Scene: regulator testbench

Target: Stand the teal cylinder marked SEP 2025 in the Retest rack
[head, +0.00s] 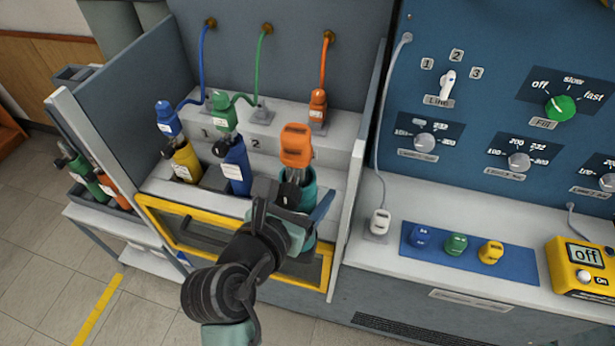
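A teal cylinder (309,187) stands at the third station of the bench, with an orange fitting (296,145) above its neck. My gripper (297,196) is at the upper part of this cylinder and partly covers it. Whether the fingers are closed on it cannot be told. No SEP 2025 marking can be read. An open rack (122,199) at the left holds several cylinders, including a green and an orange one. I see no readable Retest label on it.
A yellow cylinder (185,163) and a blue cylinder (236,168) stand left of my gripper, under blue and green hose connectors. An orange hose connector (318,104) sits on the ledge behind. A yellow-framed clear guard (205,238) fronts the bay. A partition (350,205) stands right.

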